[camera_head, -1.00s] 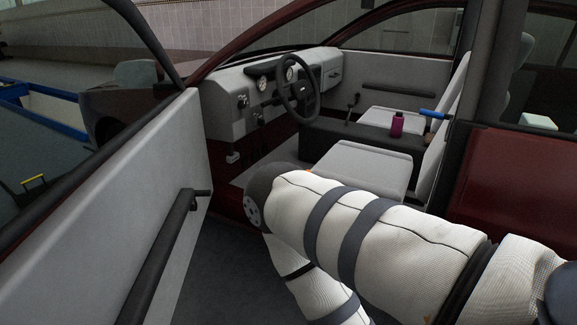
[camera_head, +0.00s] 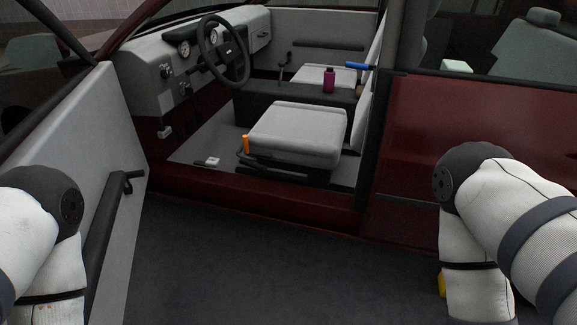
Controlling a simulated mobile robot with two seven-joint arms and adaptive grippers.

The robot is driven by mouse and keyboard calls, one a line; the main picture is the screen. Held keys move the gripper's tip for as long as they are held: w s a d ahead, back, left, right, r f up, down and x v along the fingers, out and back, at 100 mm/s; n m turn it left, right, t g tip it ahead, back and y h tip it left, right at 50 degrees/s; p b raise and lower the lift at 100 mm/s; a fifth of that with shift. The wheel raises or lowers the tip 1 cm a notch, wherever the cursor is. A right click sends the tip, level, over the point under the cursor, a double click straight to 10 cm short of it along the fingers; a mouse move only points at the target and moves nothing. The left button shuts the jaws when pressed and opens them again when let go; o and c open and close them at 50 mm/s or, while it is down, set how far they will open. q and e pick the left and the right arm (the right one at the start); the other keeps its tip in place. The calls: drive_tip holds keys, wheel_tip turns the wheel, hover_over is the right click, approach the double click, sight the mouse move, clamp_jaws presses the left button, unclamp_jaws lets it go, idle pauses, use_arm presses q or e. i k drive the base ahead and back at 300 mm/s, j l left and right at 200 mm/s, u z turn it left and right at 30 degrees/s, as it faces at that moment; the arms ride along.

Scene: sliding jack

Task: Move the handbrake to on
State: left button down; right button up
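My left and right forearms show at the lower left and lower right, outside the car. Both grippers are out of view below the picture, so their state does not show.
The near door (camera_head: 70,160) stands open at the left. The near seat (camera_head: 297,135) has an orange lever (camera_head: 246,144). The steering wheel (camera_head: 224,50) is ahead. The doorway is clear above the red sill (camera_head: 270,200).

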sight(246, 161)
drive_tip(key=i+j+z, duration=0.15)
drive_tip(key=i, duration=0.45)
drive_tip(key=i+j+z, duration=0.15)
drive_tip(key=i+j, duration=0.15)
drive_tip(key=i, duration=0.3)
drive_tip(key=i+j+z, duration=0.2)
drive_tip(key=i, duration=0.4)
drive_tip(key=i+j+z, duration=0.15)
drive_tip(key=i+j, duration=0.35)
